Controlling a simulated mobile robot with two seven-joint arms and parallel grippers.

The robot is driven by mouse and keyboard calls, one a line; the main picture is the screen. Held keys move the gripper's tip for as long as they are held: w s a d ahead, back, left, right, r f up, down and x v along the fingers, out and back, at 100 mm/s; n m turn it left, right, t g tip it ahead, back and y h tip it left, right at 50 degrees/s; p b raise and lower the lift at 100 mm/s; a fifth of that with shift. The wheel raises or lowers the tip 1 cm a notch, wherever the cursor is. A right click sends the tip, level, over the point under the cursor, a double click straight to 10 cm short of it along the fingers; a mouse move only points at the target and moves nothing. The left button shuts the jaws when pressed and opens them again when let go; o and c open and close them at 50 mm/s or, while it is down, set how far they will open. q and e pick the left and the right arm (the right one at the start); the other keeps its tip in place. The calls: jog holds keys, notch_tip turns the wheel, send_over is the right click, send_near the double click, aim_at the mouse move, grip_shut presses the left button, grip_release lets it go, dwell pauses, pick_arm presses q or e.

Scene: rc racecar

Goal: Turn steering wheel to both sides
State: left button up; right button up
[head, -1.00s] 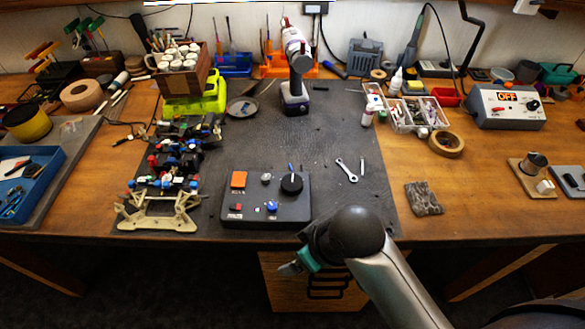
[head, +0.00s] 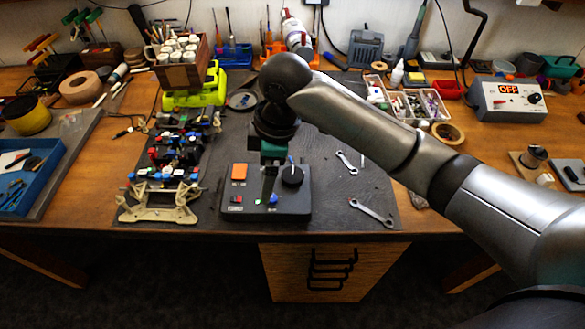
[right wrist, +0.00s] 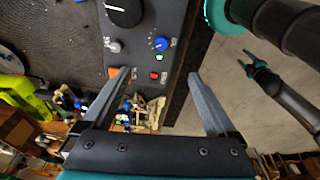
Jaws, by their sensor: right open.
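A dark control box (head: 240,207) sits near the bench's front edge. It carries a large black knob (head: 292,176) with a white pointer line, a blue knob (head: 273,200) and an orange button (head: 239,171). No separate steering wheel is clear. The car chassis (head: 158,213) lies to its left. My right gripper (head: 271,180) points down over the box, hiding part of its top. In the right wrist view, the right gripper (right wrist: 160,98) is open and empty, with the black knob (right wrist: 123,12) beyond the fingers. An arm with a small teal gripper (right wrist: 244,62), apparently my left, hangs beyond the bench edge.
Two wrenches (head: 372,212) lie right of the box on the dark mat. A power supply (head: 506,99) reading OFF, a tape roll (head: 447,134) and a parts tray (head: 418,108) stand farther right. The blue tray (head: 35,178) is at far left.

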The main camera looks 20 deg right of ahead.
notch_tip(320, 180, up, 8)
jog(key=n+h, duration=0.1)
jog(key=h, duration=0.1)
send_over(293, 175)
jog(key=shift+g, duration=0.4)
notch_tip(293, 175, down, 15)
jog(key=shift+w+f+b, duration=0.1)
jog(key=shift+b, duration=0.65)
jog(key=shift+c, duration=0.2)
jog(key=c, duration=1.3)
